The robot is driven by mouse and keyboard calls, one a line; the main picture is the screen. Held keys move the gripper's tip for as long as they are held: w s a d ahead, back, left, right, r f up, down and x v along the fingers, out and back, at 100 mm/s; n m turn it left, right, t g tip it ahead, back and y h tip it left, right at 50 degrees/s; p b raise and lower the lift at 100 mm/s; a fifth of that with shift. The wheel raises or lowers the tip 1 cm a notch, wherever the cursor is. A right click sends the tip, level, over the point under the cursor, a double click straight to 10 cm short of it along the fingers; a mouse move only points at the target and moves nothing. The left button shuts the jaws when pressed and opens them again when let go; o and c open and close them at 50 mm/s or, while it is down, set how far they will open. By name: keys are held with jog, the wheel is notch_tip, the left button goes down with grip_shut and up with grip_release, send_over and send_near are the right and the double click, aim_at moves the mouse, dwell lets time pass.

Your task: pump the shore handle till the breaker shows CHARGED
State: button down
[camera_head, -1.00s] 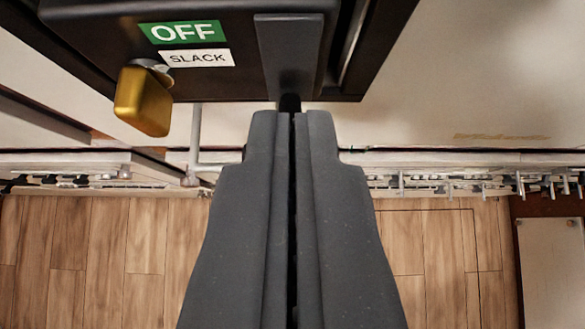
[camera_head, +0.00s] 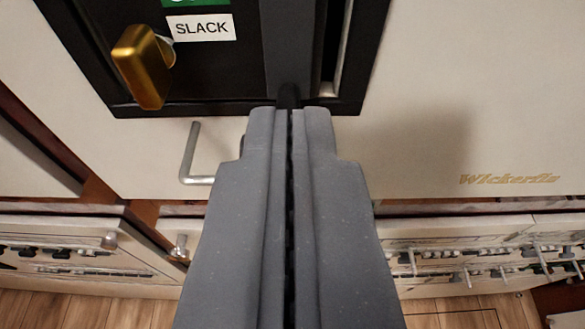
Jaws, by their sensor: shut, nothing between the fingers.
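The breaker (camera_head: 235,80) is a black unit set in a pale cabinet front at the top of the view. Its white label (camera_head: 201,28) reads SLACK, and only the lower edge of a green label (camera_head: 195,3) shows above it. A dark grey flat handle (camera_head: 290,50) runs down the breaker's front. My gripper (camera_head: 290,112) is shut with nothing in it. Its tips are at the handle's lower end; I cannot tell whether they touch it. A brass knob (camera_head: 144,66) sticks out left of the labels.
The pale cabinet front (camera_head: 430,120) carries gold lettering and a bent metal pull (camera_head: 188,155) below the breaker. Lower drawer fronts (camera_head: 70,245) with small fittings run along both sides, above a wooden floor (camera_head: 130,310).

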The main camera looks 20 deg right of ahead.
jog(key=shift+s+f+b, duration=0.2)
jog(key=shift+f+b, duration=0.25)
jog(key=shift+f, duration=0.05)
dwell(0.3)
